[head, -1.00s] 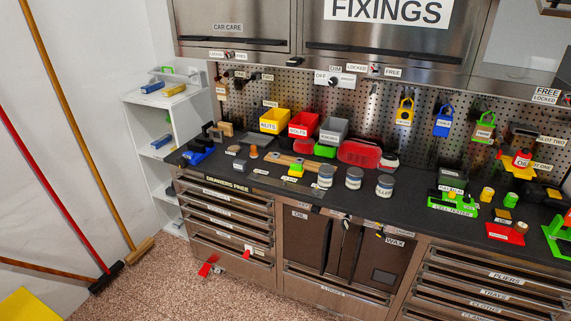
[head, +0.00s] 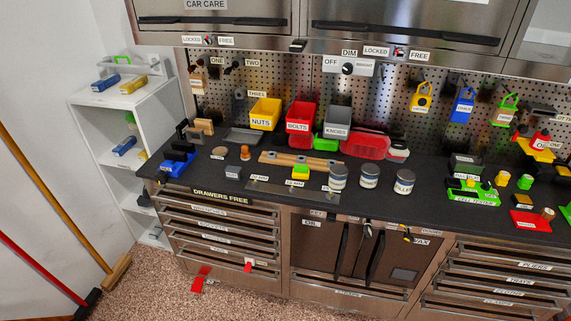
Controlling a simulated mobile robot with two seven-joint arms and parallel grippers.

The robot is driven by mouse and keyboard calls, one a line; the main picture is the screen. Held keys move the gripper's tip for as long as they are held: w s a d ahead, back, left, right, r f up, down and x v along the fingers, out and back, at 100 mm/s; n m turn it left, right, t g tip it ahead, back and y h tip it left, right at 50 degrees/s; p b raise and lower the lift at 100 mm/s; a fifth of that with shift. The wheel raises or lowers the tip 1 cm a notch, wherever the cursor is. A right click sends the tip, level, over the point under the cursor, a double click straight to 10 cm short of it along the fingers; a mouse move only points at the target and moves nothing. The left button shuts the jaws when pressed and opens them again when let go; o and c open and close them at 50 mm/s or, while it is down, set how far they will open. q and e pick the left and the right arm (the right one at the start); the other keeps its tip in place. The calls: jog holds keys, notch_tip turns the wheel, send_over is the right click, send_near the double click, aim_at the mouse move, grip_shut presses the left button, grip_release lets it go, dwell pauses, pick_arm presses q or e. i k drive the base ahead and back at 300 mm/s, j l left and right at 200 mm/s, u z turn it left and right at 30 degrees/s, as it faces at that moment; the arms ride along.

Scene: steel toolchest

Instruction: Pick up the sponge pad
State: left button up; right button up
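I cannot tell for sure which thing is the sponge pad. A small yellow-and-green block (head: 300,172) sits near the front of the dark worktop, beside a flat steel strip with small labels. On the top shelf of the white shelf unit at the left lie a blue block (head: 105,83) and a yellow block (head: 133,86). Another blue block (head: 124,146) lies on a lower shelf. Neither of my grippers shows in the head view.
Drawers and cabinet doors below look shut. A broom (head: 117,270) and a red-handled tool lean at the left. Speckled floor shows in front.

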aim_at(301, 172)
jog(key=i+j, duration=0.2)
jog(key=i+j+z, duration=0.15)
jog(key=j, duration=0.3)
jog(key=i+j, duration=0.25)
jog(key=i+j+z, duration=0.05)
jog(key=j, duration=0.05)
